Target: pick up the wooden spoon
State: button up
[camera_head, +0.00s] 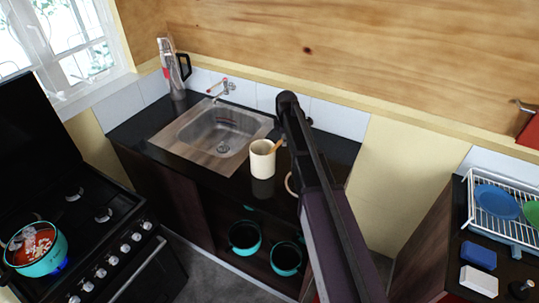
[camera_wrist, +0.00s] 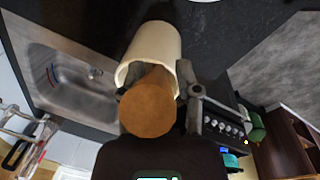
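The wooden spoon (camera_head: 277,146) stands tilted in a cream cup (camera_head: 262,160) on the dark counter, beside the sink. In the wrist view the spoon's brown round head (camera_wrist: 148,108) is large and close, and its lower part goes into the cream cup (camera_wrist: 153,42). My gripper (camera_wrist: 162,75) is at the cup's mouth, with one finger on each side of the spoon. The fingers look apart, with a gap around the spoon; the spoon's head partly hides the left finger. In the head view my arm hides most of the gripper.
The metal sink (camera_head: 220,130) with its tap lies left of the cup. A kettle-like flask (camera_head: 172,70) stands at the back left. The stove (camera_head: 85,215) holds a teal pot (camera_head: 38,262). Teal pots sit on the shelf below. A dish rack (camera_head: 505,205) is far right.

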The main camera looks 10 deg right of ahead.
grip_shut()
jog(key=shift+r, duration=0.1)
notch_tip(320, 180, up, 10)
jog(key=p, duration=1)
dwell(0.9)
